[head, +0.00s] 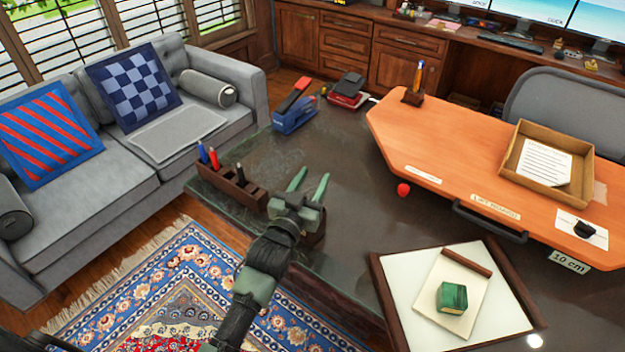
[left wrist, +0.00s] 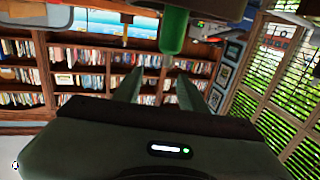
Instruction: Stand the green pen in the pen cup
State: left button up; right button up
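My left gripper (head: 309,184) is in the middle of the head view, over the near edge of the dark desk. Its two green fingers are apart, and nothing shows between the fingertips there. The left wrist view looks upside down. It shows the spread fingers of my left gripper (left wrist: 161,88) and a rounded green end, apparently the green pen (left wrist: 174,32), beyond them and apart from them. The pen runs toward a dark brown shape at the top edge, which may be the cup. In the head view a brown holder (head: 314,240), perhaps the pen cup, is partly hidden behind my gripper. My right gripper is not in view.
A brown organizer (head: 238,188) with blue, red and black pens stands left of my gripper. A blue-and-red stapler (head: 294,112) lies farther back. An orange raised board (head: 450,140) carries a small pen holder (head: 412,97) and a tray (head: 514,175). A green block (head: 452,297) sits front right.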

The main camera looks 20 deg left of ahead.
pick_arm(q)
jog(key=s+b, duration=0.1)
jog(key=s, duration=0.6)
jog(key=shift+s+a, duration=0.35)
jog(key=shift+s, duration=0.05)
dwell(0.3)
